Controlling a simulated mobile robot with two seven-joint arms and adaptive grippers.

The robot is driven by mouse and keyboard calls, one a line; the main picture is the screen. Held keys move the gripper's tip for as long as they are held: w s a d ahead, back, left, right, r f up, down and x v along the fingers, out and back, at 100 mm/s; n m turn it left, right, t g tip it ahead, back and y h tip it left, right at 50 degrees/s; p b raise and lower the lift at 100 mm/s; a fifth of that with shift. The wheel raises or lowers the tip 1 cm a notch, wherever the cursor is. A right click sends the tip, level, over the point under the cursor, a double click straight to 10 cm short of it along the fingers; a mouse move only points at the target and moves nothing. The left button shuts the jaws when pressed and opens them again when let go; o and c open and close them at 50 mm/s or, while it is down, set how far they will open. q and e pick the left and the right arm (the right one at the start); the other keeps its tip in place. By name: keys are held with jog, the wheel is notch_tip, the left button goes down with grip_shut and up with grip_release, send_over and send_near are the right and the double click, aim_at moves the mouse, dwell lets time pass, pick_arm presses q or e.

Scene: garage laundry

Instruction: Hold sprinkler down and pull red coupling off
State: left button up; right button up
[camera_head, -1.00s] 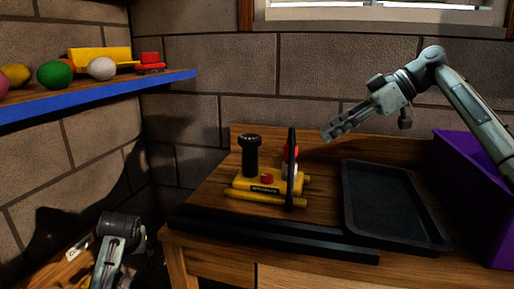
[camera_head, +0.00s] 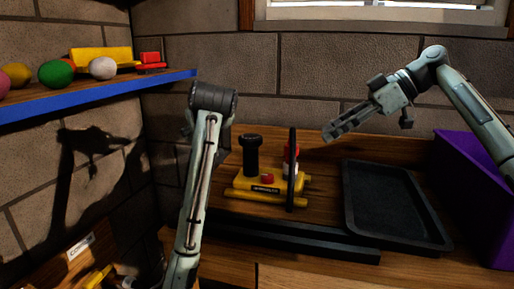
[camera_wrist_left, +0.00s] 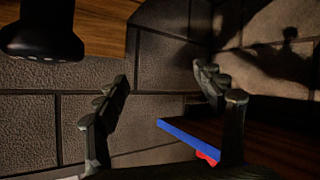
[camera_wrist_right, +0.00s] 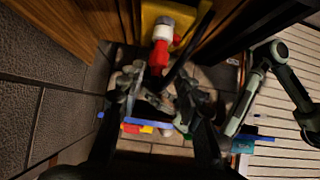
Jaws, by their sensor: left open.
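The sprinkler has a yellow base (camera_head: 243,184) on the wooden bench, with a black post, a small red knob and a thin upright black bar. The red coupling (camera_head: 287,152), with a white part, sits partly behind that bar. In the right wrist view the red coupling (camera_wrist_right: 158,56) is ahead of my right gripper (camera_wrist_right: 160,85), which is open and empty. In the head view this gripper (camera_head: 333,132) hovers right of the sprinkler. My left gripper (camera_wrist_left: 160,88) is open and empty; the black post (camera_wrist_left: 40,32) shows at its upper left. Its fingers are hidden in the head view.
A black tray (camera_head: 352,228) lies on the bench at right, beside a purple bin (camera_head: 466,190). A blue-edged shelf (camera_head: 100,97) with several balls is on the left wall. A brick wall stands behind the bench.

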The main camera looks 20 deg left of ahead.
pick_arm(q)
jog(key=r+m+t, duration=0.1)
jog(key=m, duration=0.1)
send_over(253, 148)
jog(key=s+a, duration=0.2)
jog(key=shift+m, duration=0.7)
jog(key=d, duration=0.1)
jog(key=s+d+f, duration=0.2)
jog(key=d, duration=0.1)
jog(key=shift+f, duration=0.5)
jog(key=x, duration=0.7)
jog(key=shift+w, duration=0.2)
